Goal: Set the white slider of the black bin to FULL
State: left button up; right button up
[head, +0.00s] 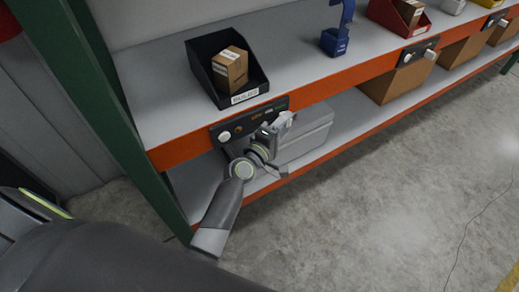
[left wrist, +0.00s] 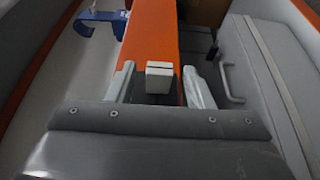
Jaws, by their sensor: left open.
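The black bin (head: 247,96) stands on the upper shelf in the head view, with a cardboard box in it. Its dark control panel (head: 217,131) is on the orange beam below. My left gripper (head: 278,142) is at the panel's right part, and its wrist covers some of it. In the left wrist view, the left gripper (left wrist: 160,88) is open, with a finger on each side of a small white block (left wrist: 160,70), which appears to be the white slider. I cannot tell whether the fingers touch it. The slider's setting is not readable. My right gripper is not in view.
A grey lidded tote (head: 308,133) sits on the lower shelf behind my gripper. A green post (head: 125,150) stands left of the panel. A blue holder (head: 334,42), a red bin (head: 385,14) and another panel (head: 418,51) are further right.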

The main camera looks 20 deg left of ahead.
pick_arm(q)
jog(key=b+v, duration=0.2)
jog(key=v, duration=1.2)
jog(key=shift+s+a+b, duration=0.15)
jog(key=shift+s+b, duration=0.2)
jog(key=shift+s, duration=0.05)
jog(key=s+a+f+m+g+y+p, duration=0.1)
jog(key=s+a+f+m+g, duration=0.15)
jog(key=f, duration=0.85)
jog(key=s+a+f+m+g+y+p, duration=0.15)
jog(key=s+f+g, duration=0.25)
jog(key=f, duration=0.6)
jog(key=s+a+f+m+g+y, duration=0.1)
jog(key=s+f+m+g, duration=0.15)
jog(key=f, duration=0.85)
jog(key=s+a+f+m+g, duration=0.2)
jog(key=s+f, duration=0.2)
jog(key=s, duration=0.5)
jog(key=s+a+f+m+g+y+p, duration=0.1)
jog(key=s+a+f+m+g, duration=0.1)
jog(key=s+f, duration=0.3)
jog(key=s+a+f+m+g+y+p, duration=0.1)
jog(key=s+a+f+m+g, duration=0.2)
jog(key=s, duration=1)
notch_tip(320, 180, down, 2)
jog(key=shift+a+f+m, duration=0.1)
jog(key=shift+a+m, duration=0.3)
jog(key=shift+m, duration=0.05)
jog(key=shift+s, duration=0.15)
